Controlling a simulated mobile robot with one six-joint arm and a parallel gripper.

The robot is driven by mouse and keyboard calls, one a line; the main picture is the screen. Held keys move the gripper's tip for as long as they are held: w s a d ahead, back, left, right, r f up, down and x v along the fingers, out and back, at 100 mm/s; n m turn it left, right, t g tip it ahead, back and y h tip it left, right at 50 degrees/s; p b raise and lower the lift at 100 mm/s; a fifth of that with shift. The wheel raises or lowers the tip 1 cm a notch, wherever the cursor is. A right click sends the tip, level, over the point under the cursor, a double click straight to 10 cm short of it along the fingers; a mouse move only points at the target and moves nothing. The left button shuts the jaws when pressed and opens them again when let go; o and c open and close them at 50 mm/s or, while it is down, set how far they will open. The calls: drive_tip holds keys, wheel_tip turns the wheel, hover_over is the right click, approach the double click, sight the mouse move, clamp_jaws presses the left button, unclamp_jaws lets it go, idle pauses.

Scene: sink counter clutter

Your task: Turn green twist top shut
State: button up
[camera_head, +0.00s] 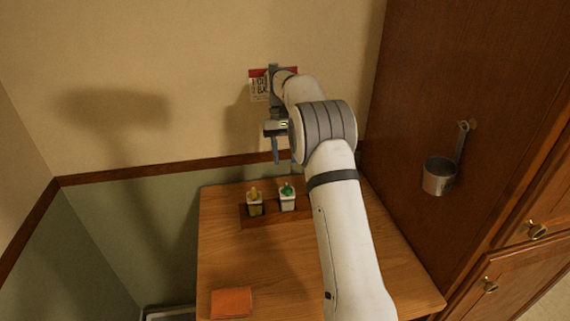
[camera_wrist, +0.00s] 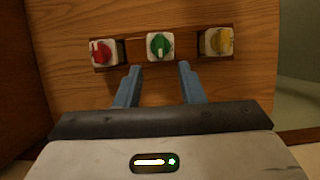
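The green twist top (camera_head: 287,189) sits on a small white bottle in a wooden rack on the wooden counter. It also shows in the wrist view (camera_wrist: 159,46), centred between my fingers, with its lighter ridge pointing toward my gripper. My gripper (camera_wrist: 158,68) is open and empty, with blue fingers apart on either side of the green top's line. In the head view my gripper (camera_head: 276,160) hangs above and behind the rack, clear of the bottles. Whether the green top is tight cannot be told.
A yellow top (camera_head: 254,193) and a red top (camera_wrist: 101,52) stand on either side of the green one in the rack (camera_head: 247,219). An orange cloth (camera_head: 231,302) lies at the counter's front left. A metal ladle (camera_head: 439,176) hangs on the cabinet at right.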

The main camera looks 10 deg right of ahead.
sight(287, 186)
drive_tip(key=shift+s+r, duration=0.1)
idle(0.3)
drive_tip(key=s+t, duration=0.3)
drive_tip(key=t, duration=0.1)
drive_tip(key=shift+s+r+b, duration=0.2)
drive_tip(key=shift+s+b, duration=0.2)
drive_tip(key=shift+t, duration=0.3)
drive_tip(key=shift+f+p, duration=0.75)
drive_tip(key=shift+f, duration=3.15)
drive_tip(key=shift+c, duration=0.4)
clamp_jaws()
